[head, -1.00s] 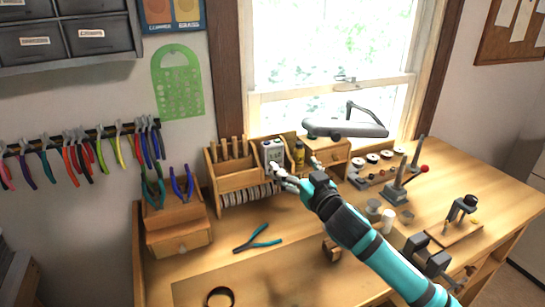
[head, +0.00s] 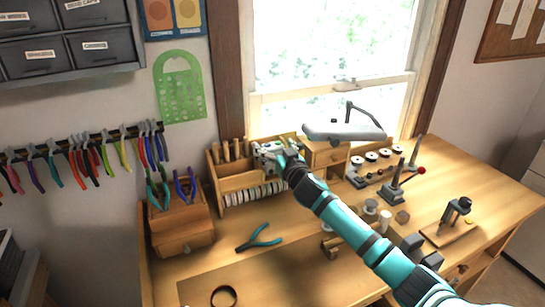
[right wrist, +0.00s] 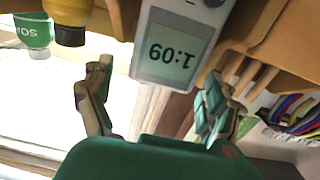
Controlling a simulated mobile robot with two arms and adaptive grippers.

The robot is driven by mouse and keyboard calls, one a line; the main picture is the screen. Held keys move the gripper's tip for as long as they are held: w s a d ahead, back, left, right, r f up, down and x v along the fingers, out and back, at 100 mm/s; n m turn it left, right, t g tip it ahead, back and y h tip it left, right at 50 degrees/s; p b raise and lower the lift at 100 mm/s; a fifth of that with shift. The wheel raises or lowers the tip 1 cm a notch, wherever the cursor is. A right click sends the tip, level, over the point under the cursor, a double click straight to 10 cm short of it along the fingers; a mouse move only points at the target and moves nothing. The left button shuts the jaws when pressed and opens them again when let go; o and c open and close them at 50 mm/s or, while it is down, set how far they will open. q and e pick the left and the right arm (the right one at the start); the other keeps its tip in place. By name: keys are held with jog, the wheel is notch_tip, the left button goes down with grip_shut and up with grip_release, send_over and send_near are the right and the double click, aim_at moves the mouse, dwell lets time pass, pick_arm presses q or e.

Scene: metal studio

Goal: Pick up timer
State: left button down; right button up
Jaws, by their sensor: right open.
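The timer (right wrist: 176,48) is a light grey box whose display reads 1:09, upside down in the right wrist view. In the head view it is largely hidden behind my right gripper (head: 274,152), at the wooden organizer (head: 238,182) by the window. In the right wrist view my right gripper (right wrist: 157,75) is open, with one finger to the left of the timer and one to its right. The timer's lower end shows between the fingertips, and I see no clear grip on it. My left gripper is not in view.
A yellow bottle with a black cap (right wrist: 70,22) and a green-labelled container (right wrist: 33,30) are beside the timer. A desk lamp (head: 343,132) is close to the right of my gripper. Teal-handled pliers (head: 259,240) lie on the open workbench.

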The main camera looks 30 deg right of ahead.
jog(key=shift+w, duration=0.25)
jog(key=shift+c, duration=0.3)
jog(key=c, duration=1.6)
jog(key=shift+c, duration=0.2)
